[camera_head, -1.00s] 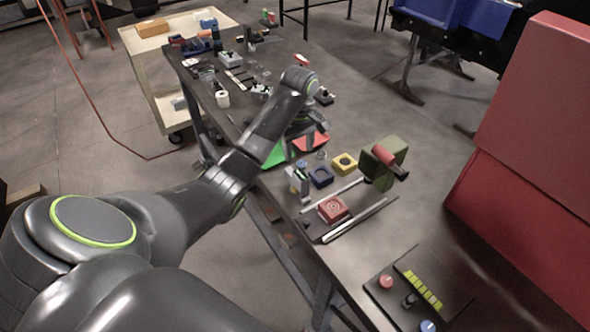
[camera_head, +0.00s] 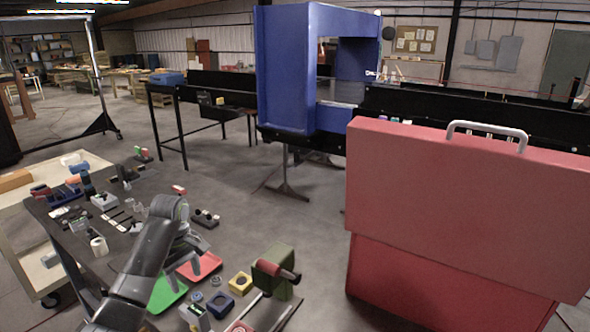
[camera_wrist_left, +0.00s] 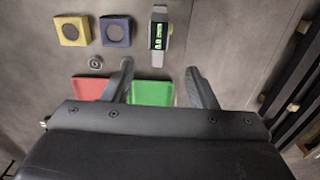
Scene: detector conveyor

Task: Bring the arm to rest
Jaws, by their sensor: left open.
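My left arm (camera_head: 140,270) reaches in from the bottom left over the dark workbench. My left gripper (camera_head: 187,248) points down above the bench by the green tray (camera_head: 167,294) and the red tray (camera_head: 204,265). In the left wrist view my left gripper (camera_wrist_left: 160,88) is open, its two fingers apart with nothing between them. Below it lie the green tray (camera_wrist_left: 152,93) and the red tray (camera_wrist_left: 90,88). The wrist housing fills the lower part of that view. My right gripper shows in neither view.
Near the trays stand a blue square block (camera_head: 221,305), a yellow one (camera_head: 240,282) and a green device with a red cylinder (camera_head: 270,282). A red case (camera_head: 460,200) stands right. A blue detector frame (camera_head: 285,70) is behind. Bare floor (camera_head: 270,215) lies between.

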